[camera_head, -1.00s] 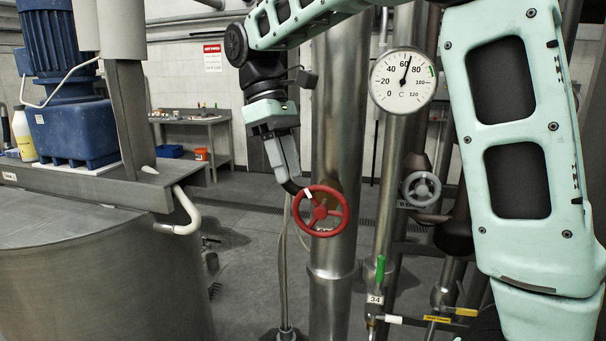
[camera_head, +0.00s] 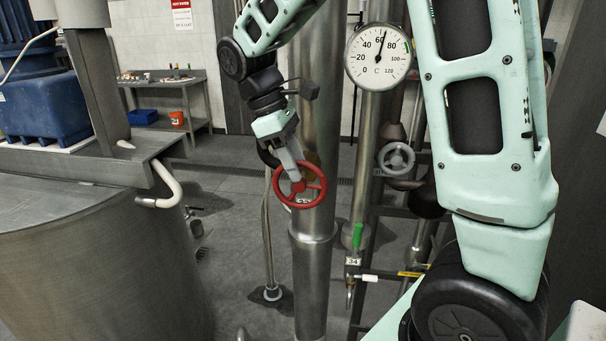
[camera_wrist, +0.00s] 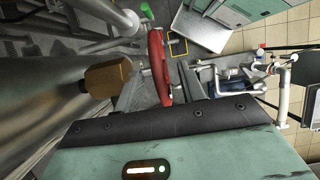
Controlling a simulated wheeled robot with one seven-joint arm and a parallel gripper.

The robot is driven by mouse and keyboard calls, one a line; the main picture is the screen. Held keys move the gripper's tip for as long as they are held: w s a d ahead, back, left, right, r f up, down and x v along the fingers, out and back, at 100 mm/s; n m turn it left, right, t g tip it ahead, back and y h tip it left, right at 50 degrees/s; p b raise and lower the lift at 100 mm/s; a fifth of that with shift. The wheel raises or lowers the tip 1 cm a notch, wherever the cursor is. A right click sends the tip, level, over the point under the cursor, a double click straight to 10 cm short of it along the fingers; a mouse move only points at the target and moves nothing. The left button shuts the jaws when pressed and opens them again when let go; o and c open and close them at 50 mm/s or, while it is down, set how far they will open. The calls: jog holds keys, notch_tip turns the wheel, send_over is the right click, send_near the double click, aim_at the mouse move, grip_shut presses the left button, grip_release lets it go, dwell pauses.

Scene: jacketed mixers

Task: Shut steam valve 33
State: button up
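A red handwheel (camera_head: 322,186) sits in front of a thick vertical steel pipe in the head view. A small tag at its hub is too blurred to read surely. My gripper (camera_head: 292,172) is at the wheel's upper left rim. In the wrist view the red wheel (camera_wrist: 158,62) shows nearly edge-on between the two fingers of my gripper (camera_wrist: 160,82). The fingers stand apart on either side of the rim, with gaps seeming to show beside it. Contact with the rim cannot be made out.
A grey handwheel (camera_head: 396,159) and a dial gauge (camera_head: 379,57) are to the right. A green-handled valve (camera_head: 357,236) with tag 34 (camera_head: 353,262) is below right. A large steel vessel (camera_head: 90,255) stands at left. Floor shows between vessel and pipe.

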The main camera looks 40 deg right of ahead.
aim_at(305, 169)
jog(key=shift+p+x, duration=0.35)
jog(key=shift+x, duration=1.85)
grip_shut()
jog(key=shift+s+d+f+t+y+b, duration=0.15)
jog(key=shift+f+t+y+b, duration=0.1)
jog(key=shift+t+y+b, duration=1.15)
jog(key=shift+t+b, duration=0.35)
jog(key=shift+t, duration=0.05)
jog(key=shift+r, duration=0.1)
grip_release()
